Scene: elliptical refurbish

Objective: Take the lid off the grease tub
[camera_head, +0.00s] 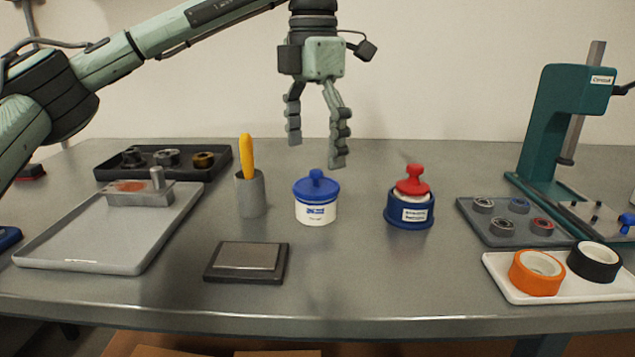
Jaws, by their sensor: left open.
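The grease tub (316,211) appears to be the small white tub with a blue label, standing upright on the grey table. Its blue lid (316,185) with a round knob sits on top of it. My left gripper (316,153) is open and empty, pointing down above the lid and apart from it. A second tub, blue with a white label (409,212) and a red knobbed top (412,182), stands to the right. My right gripper is not in view.
A grey cup (250,196) holding a yellow-handled tool stands close left of the white tub. A dark square pad (246,262) lies in front. Trays (92,252) are at left; a green press (549,125), a parts tray and a tape tray (515,287) are at right.

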